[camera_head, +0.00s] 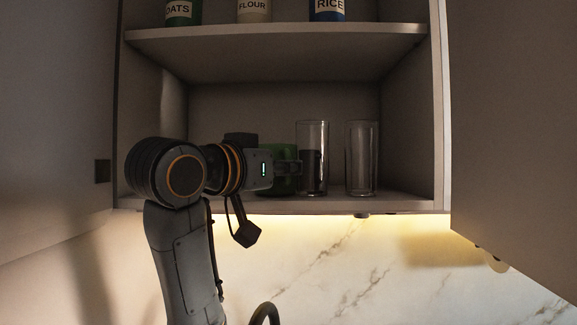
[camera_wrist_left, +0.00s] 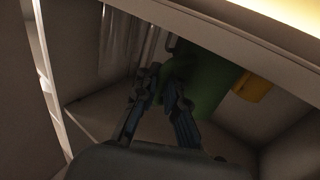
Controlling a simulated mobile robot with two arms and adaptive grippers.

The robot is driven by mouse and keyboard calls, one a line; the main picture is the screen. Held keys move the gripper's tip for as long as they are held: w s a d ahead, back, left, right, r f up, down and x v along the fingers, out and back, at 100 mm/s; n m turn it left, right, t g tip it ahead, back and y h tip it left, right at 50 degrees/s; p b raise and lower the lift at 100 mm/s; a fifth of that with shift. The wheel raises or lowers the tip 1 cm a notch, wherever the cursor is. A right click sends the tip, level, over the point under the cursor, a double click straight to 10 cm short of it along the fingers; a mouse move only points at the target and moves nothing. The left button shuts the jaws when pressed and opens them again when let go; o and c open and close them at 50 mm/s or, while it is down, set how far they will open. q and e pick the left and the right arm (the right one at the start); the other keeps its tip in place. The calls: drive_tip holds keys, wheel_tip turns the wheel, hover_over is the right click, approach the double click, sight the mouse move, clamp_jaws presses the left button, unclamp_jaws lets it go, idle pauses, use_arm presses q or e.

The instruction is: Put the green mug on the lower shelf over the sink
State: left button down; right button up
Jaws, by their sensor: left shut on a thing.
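The green mug (camera_head: 283,153) is in the open wall cabinet, at the level of its lower shelf (camera_head: 405,201), left of two clear glasses. In the head view my left gripper (camera_head: 291,169) partly covers it. The left wrist view shows the mug (camera_wrist_left: 212,80) large, directly beyond the fingers. My left gripper (camera_wrist_left: 166,82) is shut on the mug; the exact grip spot is dark and hard to see. I cannot tell whether the mug's base touches the shelf. My right gripper is not in view.
A dark-filled glass (camera_head: 314,140) stands close right of the mug, and an emptier-looking glass (camera_head: 361,150) farther right. A yellow object (camera_wrist_left: 253,88) shows behind the mug. The upper shelf (camera_head: 280,38) holds canisters. Open doors (camera_head: 515,130) flank the cabinet.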

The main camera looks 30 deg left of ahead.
use_arm(q)
drive_tip(key=shift+f, duration=0.15)
drive_tip(key=c, duration=1.4)
unclamp_jaws()
drive_tip(key=shift+c, duration=0.2)
drive_tip(key=s+a+b, duration=0.1)
drive_tip(key=s+b, duration=0.3)
drive_tip(key=s, duration=0.8)
drive_tip(key=shift+a, duration=0.25)
drive_tip(key=shift+r, duration=0.2)
